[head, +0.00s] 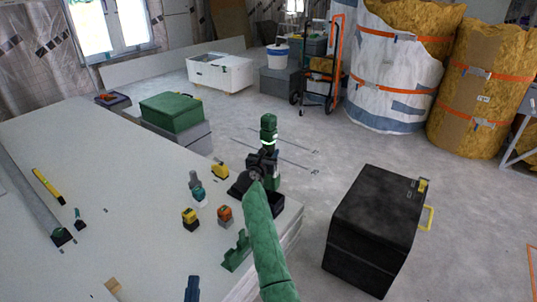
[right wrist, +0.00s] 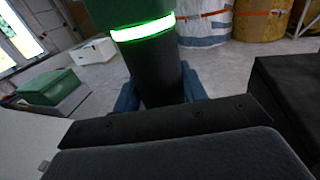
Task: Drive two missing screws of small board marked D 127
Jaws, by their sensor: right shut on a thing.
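My right gripper (head: 262,165) is at the right edge of the white panel stack, at the end of a green arm. It is shut around an upright green and black tool (head: 268,136) with a glowing green ring, probably the screwdriver. In the right wrist view the tool's dark body (right wrist: 157,75) stands between blue finger pads. A black base (head: 263,204) is below the gripper; I cannot tell whether the tool touches it. My left gripper is not in view. I can make out no board marked D 127 and no screws.
The white panel top (head: 110,190) carries a yellow-black tool (head: 48,186), small yellow (head: 190,219) and orange (head: 225,215) items and a green bracket (head: 237,251). A black case (head: 370,230) stands on the floor to the right. A green box (head: 172,112) is behind.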

